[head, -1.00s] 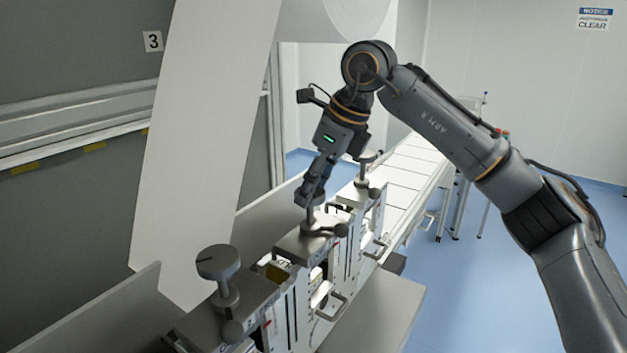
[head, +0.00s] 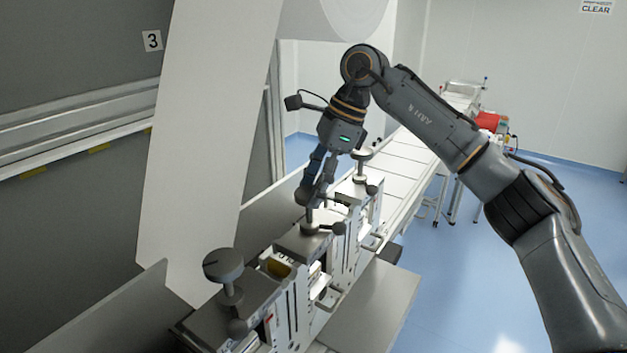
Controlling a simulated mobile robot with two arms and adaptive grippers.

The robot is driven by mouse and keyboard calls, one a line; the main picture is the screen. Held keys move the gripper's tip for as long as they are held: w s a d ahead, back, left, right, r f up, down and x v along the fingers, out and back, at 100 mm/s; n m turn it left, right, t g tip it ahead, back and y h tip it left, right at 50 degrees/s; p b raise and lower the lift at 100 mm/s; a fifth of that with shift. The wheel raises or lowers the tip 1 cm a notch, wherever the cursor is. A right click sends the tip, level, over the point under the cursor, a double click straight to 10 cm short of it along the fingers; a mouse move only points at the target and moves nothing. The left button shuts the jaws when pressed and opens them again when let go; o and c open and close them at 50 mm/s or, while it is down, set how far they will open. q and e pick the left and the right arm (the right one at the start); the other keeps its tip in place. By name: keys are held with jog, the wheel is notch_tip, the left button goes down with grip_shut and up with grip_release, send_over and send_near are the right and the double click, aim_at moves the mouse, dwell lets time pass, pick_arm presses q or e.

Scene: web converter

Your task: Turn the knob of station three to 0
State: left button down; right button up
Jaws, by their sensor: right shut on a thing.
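A row of slitting stations with dark round knobs on top runs away from me. The near knob (head: 223,264) is free and fully in view. My right gripper (head: 314,193) reaches down from above and is shut on the middle knob (head: 303,197), which its fingers partly cover. A "3" sign (head: 152,41) hangs on the grey wall at the upper left. I cannot read any knob's scale. My left gripper is not in view.
A wide white web (head: 200,140) hangs left of the stations. Below each knob is a smaller side knob, such as this one (head: 338,228). A white conveyor (head: 405,165) runs to the back. A red object (head: 487,122) is near its end. Blue floor (head: 470,270) lies open at right.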

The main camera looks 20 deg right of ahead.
dwell(0.4)
jog(key=o, duration=1.2)
jog(key=v, duration=1.2)
jog(key=shift+w, duration=0.1)
